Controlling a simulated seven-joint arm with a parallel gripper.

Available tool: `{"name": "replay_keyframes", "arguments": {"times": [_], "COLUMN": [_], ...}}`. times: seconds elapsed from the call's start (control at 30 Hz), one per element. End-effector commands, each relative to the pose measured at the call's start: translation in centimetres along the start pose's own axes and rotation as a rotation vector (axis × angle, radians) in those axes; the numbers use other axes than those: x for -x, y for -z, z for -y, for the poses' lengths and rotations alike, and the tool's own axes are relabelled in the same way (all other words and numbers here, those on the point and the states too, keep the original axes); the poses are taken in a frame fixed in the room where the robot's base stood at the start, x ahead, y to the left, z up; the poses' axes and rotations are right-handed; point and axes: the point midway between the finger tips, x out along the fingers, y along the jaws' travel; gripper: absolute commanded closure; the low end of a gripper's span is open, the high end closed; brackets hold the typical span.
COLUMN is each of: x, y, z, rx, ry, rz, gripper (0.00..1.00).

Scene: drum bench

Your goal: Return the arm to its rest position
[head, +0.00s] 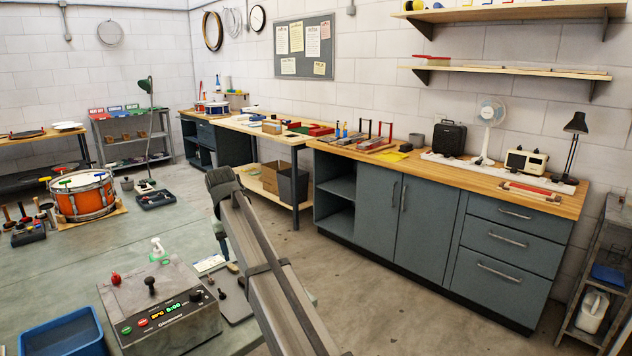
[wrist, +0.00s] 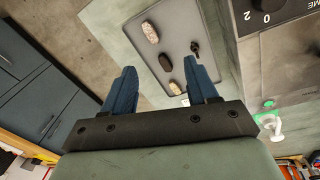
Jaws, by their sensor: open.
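My gripper (wrist: 159,68) shows in the wrist view with its two blue fingers spread apart and nothing held between them. It is above the bench, near a grey tray (wrist: 172,22) that carries several small pieces. In the head view my arm rises at the centre, bends at an elbow and runs down to the bottom edge. The fingers cannot be made out in the head view.
A blue bin (head: 62,335) is at the lower left. An orange drum (head: 84,198) stands farther back. Bare floor separates the bench from the grey cabinets (head: 372,208).

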Motion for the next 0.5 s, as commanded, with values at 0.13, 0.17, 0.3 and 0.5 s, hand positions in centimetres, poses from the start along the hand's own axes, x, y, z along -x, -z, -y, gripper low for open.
{"name": "replay_keyframes", "arguments": {"times": [0.13,0.17,0.3,0.5], "x": [-5.6,-6.6,-11.5,-19.0], "y": [0.7,0.7,0.3,-2.3], "z": [-7.9,-9.5,-16.6,-26.0], "rx": [0.014,0.019,0.045,0.083], "ry": [-0.041,-0.050,-0.092,-0.144], "rz": [-0.010,-0.013,-0.018,-0.005], "gripper": [0.42,0.42,0.42,0.42]}}
